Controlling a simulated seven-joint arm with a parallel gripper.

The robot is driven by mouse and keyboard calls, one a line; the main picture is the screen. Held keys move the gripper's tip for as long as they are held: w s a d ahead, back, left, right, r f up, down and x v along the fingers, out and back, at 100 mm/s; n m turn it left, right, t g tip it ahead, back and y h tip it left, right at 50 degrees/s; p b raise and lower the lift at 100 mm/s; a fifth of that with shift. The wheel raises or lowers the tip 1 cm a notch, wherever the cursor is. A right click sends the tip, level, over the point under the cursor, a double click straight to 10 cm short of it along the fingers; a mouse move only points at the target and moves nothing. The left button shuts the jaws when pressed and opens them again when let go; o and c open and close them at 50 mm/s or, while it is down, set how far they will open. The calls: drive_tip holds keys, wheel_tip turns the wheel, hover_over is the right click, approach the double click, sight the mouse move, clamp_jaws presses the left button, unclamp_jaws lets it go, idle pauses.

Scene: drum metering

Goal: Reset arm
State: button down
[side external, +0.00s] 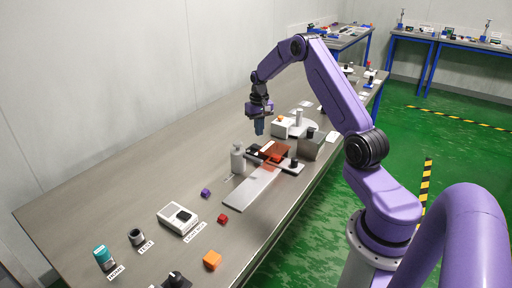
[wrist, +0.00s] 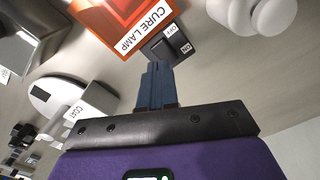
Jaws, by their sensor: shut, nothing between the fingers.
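My gripper (side external: 259,130) hangs above the far half of the grey work table (side external: 130,180), pointing down, with nothing held. In the wrist view its blue fingers (wrist: 156,76) are together and the gap between them is empty. Beyond the fingertips in that view is a dark OFF/ON switch (wrist: 172,44), beside the orange box labelled CURE LAMP (wrist: 125,22). The orange lamp box (side external: 273,152) in the side view is below and to the right of the fingers, apart from them.
A white bottle-like cylinder (side external: 238,160) stands left of the lamp. A white box (side external: 282,128) and grey block (side external: 311,146) stand behind.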

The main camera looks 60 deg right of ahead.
drive_tip(key=shift+r, duration=0.6)
drive_tip(key=s+a+r+n, duration=0.3)
drive_tip(key=a, duration=0.7)
drive_tip(key=s+a+r+n, duration=0.3)
drive_tip(key=a, duration=0.6)
drive_tip(key=s+a+r+n, duration=0.3)
drive_tip(key=a+r, duration=0.1)
drive_tip(key=a, duration=0.6)
drive_tip(key=s+a+r+n, duration=0.2)
drive_tip(key=s+a+n, duration=0.35)
drive_tip(key=s, duration=0.75)
drive_tip(key=s+n, duration=0.4)
drive_tip(key=s, duration=0.9)
drive_tip(key=shift+f, duration=0.45)
drive_tip(key=shift+w+a, duration=0.15)
